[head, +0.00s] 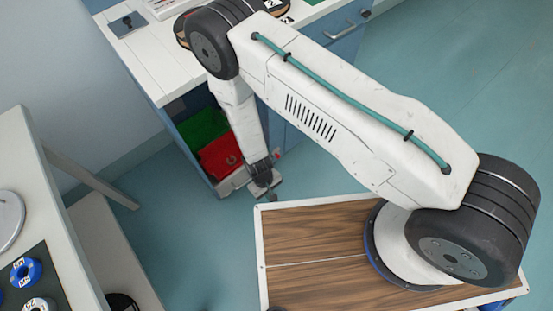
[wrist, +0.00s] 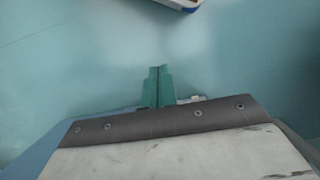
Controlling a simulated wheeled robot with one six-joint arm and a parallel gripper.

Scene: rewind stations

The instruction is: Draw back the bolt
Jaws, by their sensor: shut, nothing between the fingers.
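My gripper (head: 270,194) hangs low over the teal floor, beside the open front of the blue cabinet. In the wrist view its green fingers (wrist: 157,84) are pressed together with nothing between them. I cannot make out a bolt for certain in either view. A small blue-grey plate with a dark knob (head: 127,22) lies on the white worktop at top left, well away from my gripper. I cannot tell whether it is part of a bolt. My arm hides part of the worktop and cabinet.
The blue cabinet under the white worktop (head: 150,62) holds a green bin (head: 203,128) and a red bin (head: 219,155). A silver handle (head: 345,30) is on its drawer front. A white bench with blue spools (head: 25,272) stands at left. Open floor (head: 450,90) lies at right.

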